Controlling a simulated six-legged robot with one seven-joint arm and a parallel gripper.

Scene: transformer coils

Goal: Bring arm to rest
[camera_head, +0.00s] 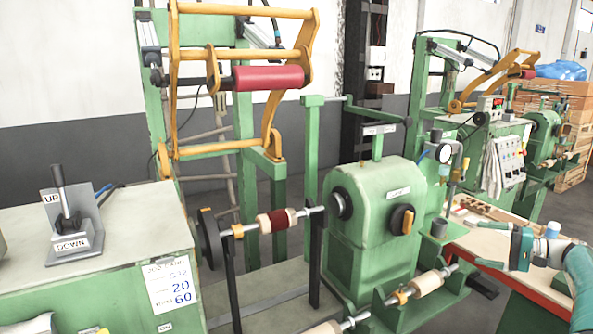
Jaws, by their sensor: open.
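My gripper (479,244) is at the right side of the view, with its fingers pointing left. The two fingers are apart and nothing shows between them. My teal arm reaches in from the right edge. The gripper appears in front of a workbench (470,241) with a pale top and red edge; I cannot tell its exact height above it.
A green winding machine (375,225) with a dial stands left of my gripper. A lever box (70,230) marked UP and DOWN sits on the left cabinet (95,235). A yellow frame with a red roller (268,77) is above. Small parts lie on the bench.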

